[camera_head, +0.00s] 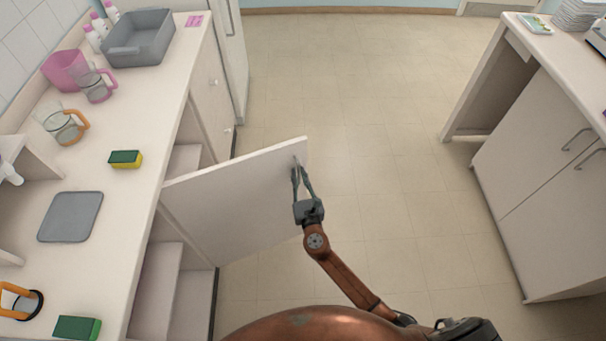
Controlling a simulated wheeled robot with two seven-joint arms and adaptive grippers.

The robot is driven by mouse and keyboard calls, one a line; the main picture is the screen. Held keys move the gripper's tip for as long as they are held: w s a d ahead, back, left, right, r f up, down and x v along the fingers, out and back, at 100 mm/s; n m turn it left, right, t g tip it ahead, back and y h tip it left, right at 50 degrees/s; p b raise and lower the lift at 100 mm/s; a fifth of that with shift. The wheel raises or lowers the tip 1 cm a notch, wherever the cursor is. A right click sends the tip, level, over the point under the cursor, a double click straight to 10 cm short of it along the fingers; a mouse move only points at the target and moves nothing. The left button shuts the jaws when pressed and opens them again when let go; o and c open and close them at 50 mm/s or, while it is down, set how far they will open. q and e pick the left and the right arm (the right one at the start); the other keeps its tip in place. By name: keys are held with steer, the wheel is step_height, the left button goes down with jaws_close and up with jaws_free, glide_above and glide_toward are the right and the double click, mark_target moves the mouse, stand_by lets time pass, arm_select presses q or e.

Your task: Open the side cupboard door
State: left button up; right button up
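The side cupboard door (230,198) is a white panel standing swung out from the left counter, well open. Shelves (172,290) inside the cupboard show behind and below it. My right gripper (298,170) is at the door's outer edge, near its top free corner, with its fingers at the small handle there. The fingers look close around the handle, but it is too small and partly hidden to tell whether they grip it. My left gripper is not in view.
The left counter (140,130) carries a grey basin (138,38), pink container (64,70), jugs, a sponge (125,159) and a grey board (71,217). Another counter with cupboards (540,150) stands at right. The tiled floor (390,130) between them is clear.

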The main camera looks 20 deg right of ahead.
jaws_close()
stand_by(0.4)
